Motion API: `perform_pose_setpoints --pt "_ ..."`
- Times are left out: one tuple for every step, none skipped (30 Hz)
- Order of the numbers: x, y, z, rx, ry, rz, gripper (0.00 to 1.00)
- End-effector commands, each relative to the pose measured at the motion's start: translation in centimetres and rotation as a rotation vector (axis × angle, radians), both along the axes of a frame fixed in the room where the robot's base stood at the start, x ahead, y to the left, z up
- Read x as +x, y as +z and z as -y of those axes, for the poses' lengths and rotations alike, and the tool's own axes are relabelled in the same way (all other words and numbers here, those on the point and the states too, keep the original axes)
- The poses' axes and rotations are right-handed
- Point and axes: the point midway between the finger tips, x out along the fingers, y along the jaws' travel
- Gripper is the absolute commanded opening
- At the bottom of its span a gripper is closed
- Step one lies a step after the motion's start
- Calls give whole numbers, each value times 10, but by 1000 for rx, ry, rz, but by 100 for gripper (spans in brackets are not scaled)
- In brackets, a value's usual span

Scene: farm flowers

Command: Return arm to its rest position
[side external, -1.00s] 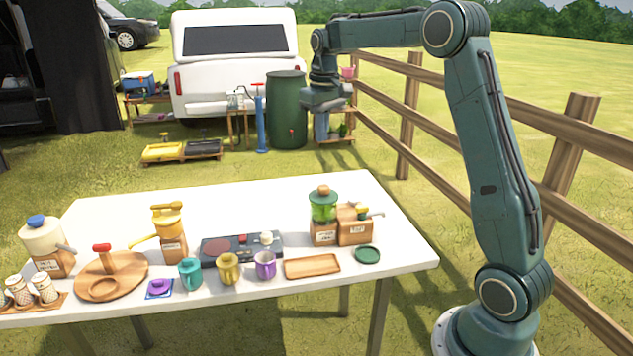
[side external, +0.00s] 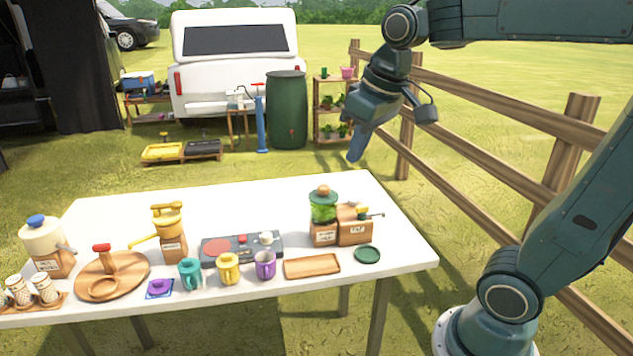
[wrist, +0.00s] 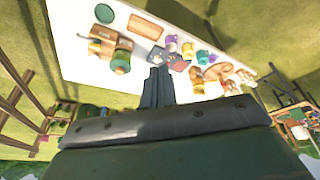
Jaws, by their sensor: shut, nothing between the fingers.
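My gripper (side external: 356,152) hangs in the air behind the back right edge of the white table (side external: 300,190), pointing down in the side external view. Its fingers are together and nothing shows between them. In the wrist view, my gripper's fingers (wrist: 158,85) point toward the table, seen from above, with a wooden tray (wrist: 145,27) and a green coaster (wrist: 104,13) beyond.
On the table stand a green-lidded grinder (side external: 323,207), a wooden box (side external: 355,225), a stove (side external: 242,247), several mugs, a yellow grinder (side external: 170,240) and a round wooden board (side external: 112,277). A wooden fence (side external: 480,130) runs along the right. A barrel (side external: 287,110) and plant shelf (side external: 333,108) stand behind.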

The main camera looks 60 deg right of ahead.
Motion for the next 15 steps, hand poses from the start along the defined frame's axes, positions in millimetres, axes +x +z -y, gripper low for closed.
perform_pose_setpoints --pt "-11 -2 -6 0 11 17 0" --pt "-17 -4 -9 0 15 26 0" --pt "-25 -7 -13 0 21 37 0" --pt "-31 -9 -16 1 26 46 0" --pt "-37 -11 -19 2 31 54 0" --pt "-45 -15 -22 3 37 65 0" --pt "-51 -17 -25 4 42 74 0" --pt "-57 -20 -27 5 47 83 0" --pt "-64 -24 -30 6 53 93 0" --pt "-69 -27 -32 7 57 100 0" --pt "-74 -30 -34 9 61 109 0" --pt "-80 -34 -36 10 66 118 0" --pt "-84 -37 -37 11 70 123 0" --pt "-87 -39 -38 12 74 129 0" --pt "-91 -42 -40 13 78 135 0"
